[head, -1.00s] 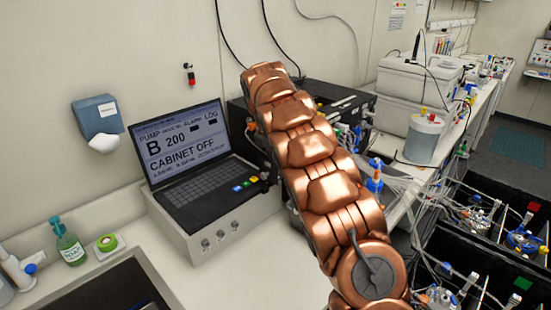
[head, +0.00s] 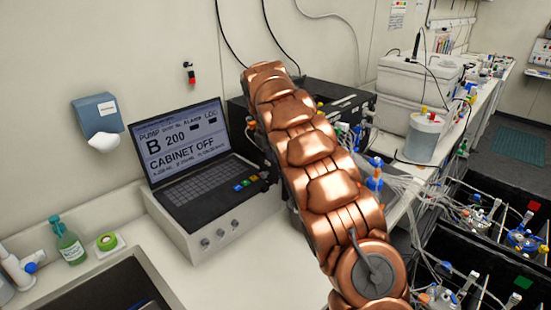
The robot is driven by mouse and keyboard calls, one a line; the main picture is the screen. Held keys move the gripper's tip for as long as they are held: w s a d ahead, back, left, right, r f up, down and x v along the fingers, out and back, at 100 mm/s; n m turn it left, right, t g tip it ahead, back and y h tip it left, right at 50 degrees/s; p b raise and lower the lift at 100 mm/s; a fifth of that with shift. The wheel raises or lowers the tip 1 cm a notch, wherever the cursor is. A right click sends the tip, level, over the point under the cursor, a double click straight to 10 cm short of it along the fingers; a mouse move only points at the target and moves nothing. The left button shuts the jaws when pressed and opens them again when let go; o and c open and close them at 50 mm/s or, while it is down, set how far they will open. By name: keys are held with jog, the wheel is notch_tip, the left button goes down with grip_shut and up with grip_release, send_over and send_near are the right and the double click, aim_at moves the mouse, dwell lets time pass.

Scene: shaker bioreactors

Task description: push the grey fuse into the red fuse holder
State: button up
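My copper-coloured arm reaches from the lower right up and away toward a black box (head: 345,98) on the bench by the wall. My gripper is hidden behind the arm, so its fingers do not show. I cannot make out the grey fuse or the red fuse holder; the arm covers much of the black box's front. A small red and black item (head: 189,72) is on the wall, but I cannot tell what it is.
Left of the arm, a control unit (head: 215,236) carries a screen (head: 185,140) reading "CABINET OFF". Tubing and vessels crowd the right. White bench (head: 245,275) is clear in front.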

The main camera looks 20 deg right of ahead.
jog(key=v, duration=0.7)
jog(key=shift+r, duration=0.2)
jog(key=shift+s, duration=0.1)
dwell(0.3)
jog(key=s+a+r+m+g, duration=0.1)
jog(key=s+a+m, duration=0.1)
jog(key=s+m, duration=0.65)
jog(key=s+a+m, duration=0.2)
jog(key=s+m, duration=0.2)
jog(key=s, duration=0.9)
jog(key=s+a+f+m+y, duration=0.1)
jog(key=s+a+f+m, duration=0.1)
jog(key=s, duration=0.7)
jog(key=s+a+f+m+g, duration=0.1)
jog(key=s+a+f+m, duration=0.2)
jog(key=s+f, duration=0.3)
jog(key=s+a+f+m+y, duration=0.1)
jog(key=s+a+f+m, duration=0.2)
jog(key=s, duration=1)
jog(key=shift+a+f+m+g+y, duration=0.15)
jog(key=shift+f+m+g+y, duration=0.25)
jog(key=shift+m, duration=0.65)
